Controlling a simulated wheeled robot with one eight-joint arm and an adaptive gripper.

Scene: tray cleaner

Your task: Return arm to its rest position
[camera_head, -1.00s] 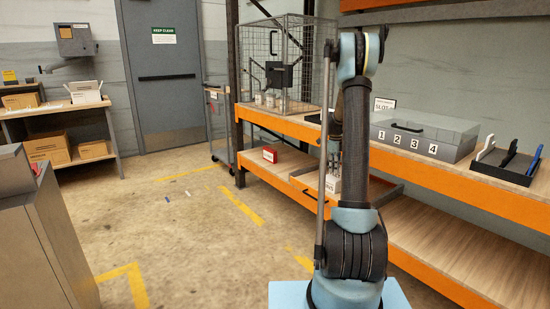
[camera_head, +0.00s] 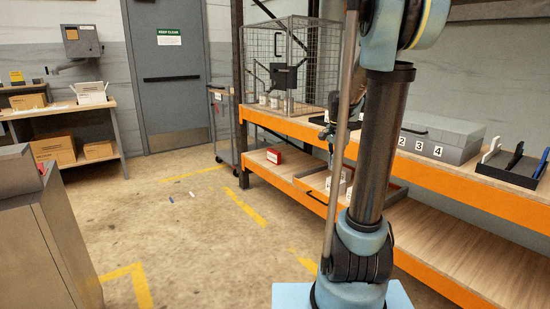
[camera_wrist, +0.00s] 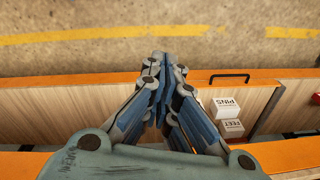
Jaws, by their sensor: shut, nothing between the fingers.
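My gripper (camera_wrist: 162,75) shows in the wrist view with its fingers together and nothing between them. It points down over the edge of the orange-edged shelf (camera_wrist: 100,82), with the concrete floor beyond. In the head view my arm stands upright in front of the shelf rack, and its upper part reaches out of the top of the picture. A dark part of my arm's end shows at the left of the column, near the upper shelf (camera_head: 290,122); the fingers are too small to make out there.
A wire cage (camera_head: 283,65) and a grey numbered case (camera_head: 440,135) stand on the upper shelf. White boxes (camera_wrist: 226,107) sit in a tray (camera_wrist: 266,112) on a lower shelf. The floor at left is mostly open, with a grey cabinet (camera_head: 45,240).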

